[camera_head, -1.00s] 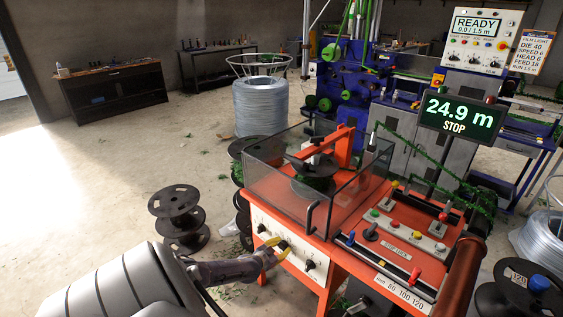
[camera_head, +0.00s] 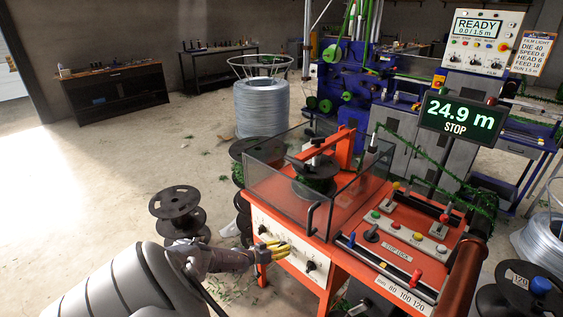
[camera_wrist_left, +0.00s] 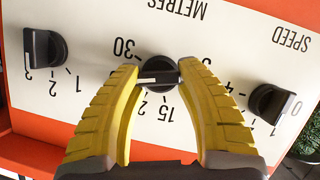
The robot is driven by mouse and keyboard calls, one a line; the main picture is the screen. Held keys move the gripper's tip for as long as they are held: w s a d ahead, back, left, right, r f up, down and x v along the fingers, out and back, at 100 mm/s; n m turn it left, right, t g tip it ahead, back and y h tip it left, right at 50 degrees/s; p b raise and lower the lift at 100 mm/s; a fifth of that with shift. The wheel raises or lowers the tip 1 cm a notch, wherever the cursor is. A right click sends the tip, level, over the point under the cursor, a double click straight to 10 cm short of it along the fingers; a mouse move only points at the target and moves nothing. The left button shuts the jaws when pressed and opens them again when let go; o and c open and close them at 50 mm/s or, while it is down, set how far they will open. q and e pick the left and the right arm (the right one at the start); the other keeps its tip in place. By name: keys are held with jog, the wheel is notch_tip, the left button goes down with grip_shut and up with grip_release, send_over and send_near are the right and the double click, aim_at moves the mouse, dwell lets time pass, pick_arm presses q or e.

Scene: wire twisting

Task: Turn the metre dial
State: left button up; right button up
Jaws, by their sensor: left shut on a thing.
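The metre dial (camera_wrist_left: 158,70) is a black round knob with a white pointer line, on a white panel (camera_wrist_left: 85,22) marked METRES upside down in the left wrist view. Its line points left, below the 30 mark. My left gripper (camera_wrist_left: 159,78) has its yellow fingers on both sides of the dial and is shut on it. In the head view the left gripper (camera_head: 276,249) is at the front panel of the orange machine (camera_head: 328,251), and its fingers hide the dial. The green display (camera_head: 460,116) reads 24.9 m, STOP. My right gripper is not in view.
A black knob (camera_wrist_left: 44,48) sits left of the dial and the speed knob (camera_wrist_left: 270,101) right of it, both close to the fingers. A clear guard box (camera_head: 275,190) stands above the panel. Black spools (camera_head: 180,213) stand on the floor to the left.

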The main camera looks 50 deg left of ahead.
pick_arm(q)
jog(key=shift+a, duration=0.1)
dwell(0.4)
jog(key=o, duration=1.2)
jog(key=shift+v, duration=5.95)
jog(key=shift+a, duration=0.15)
